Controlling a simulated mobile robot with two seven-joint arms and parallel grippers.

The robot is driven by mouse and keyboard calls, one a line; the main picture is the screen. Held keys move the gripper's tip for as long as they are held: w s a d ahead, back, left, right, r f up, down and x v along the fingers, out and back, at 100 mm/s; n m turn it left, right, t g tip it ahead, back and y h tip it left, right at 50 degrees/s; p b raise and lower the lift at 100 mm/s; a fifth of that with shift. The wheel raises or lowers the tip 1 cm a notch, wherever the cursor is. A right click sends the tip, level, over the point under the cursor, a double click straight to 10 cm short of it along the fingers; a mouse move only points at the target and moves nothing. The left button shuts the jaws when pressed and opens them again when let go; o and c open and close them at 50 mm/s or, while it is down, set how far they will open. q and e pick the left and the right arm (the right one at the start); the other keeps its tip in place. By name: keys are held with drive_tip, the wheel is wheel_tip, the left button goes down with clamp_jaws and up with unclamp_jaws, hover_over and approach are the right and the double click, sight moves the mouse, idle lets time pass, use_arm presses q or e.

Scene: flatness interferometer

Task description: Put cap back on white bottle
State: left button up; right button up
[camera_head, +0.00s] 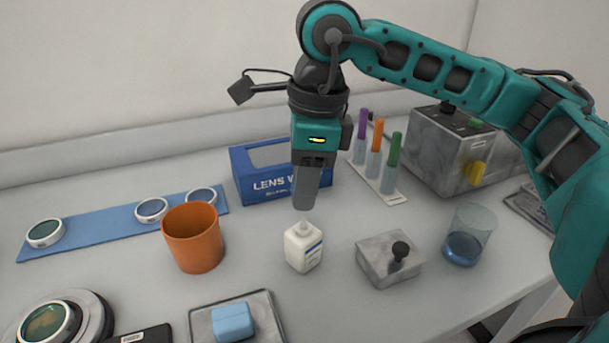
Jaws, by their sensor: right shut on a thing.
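The white bottle (303,250) stands upright on the table near the middle of the head view, with a label on its right side and a narrow white top. My right gripper (305,203) points straight down just above the bottle's top. Its fingers are shut on the cap, which is mostly hidden by them; no separate cap shows on the table. I cannot tell whether the cap touches the bottle's neck. My left gripper is not in view.
An orange cup (193,240) stands left of the bottle. A grey metal block with a black knob (388,262) and a glass beaker (469,235) stand right. Behind are a blue lens-wipes box (247,184) and a tube rack (397,197). A tray (271,318) lies in front.

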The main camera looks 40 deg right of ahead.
sight(303, 218)
drive_tip(key=shift+f+b, duration=0.45)
drive_tip(key=shift+f, duration=0.45)
drive_tip(key=shift+f+b, duration=0.65)
drive_tip(key=shift+f, duration=0.05)
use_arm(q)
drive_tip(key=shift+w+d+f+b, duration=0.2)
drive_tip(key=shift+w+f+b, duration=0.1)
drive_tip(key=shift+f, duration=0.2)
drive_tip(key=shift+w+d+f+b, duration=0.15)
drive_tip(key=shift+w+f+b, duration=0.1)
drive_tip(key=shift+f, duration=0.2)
use_arm(e)
drive_tip(key=shift+f, duration=0.65)
use_arm(q)
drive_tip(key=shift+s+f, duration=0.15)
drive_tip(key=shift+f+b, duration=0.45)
drive_tip(key=shift+b, duration=0.05)
use_arm(e)
drive_tip(key=shift+f, duration=0.4)
drive_tip(key=o, duration=1.6)
drive_tip(key=shift+c, duration=0.2)
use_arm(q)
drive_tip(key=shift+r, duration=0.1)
use_arm(e)
drive_tip(key=shift+r, duration=0.1)
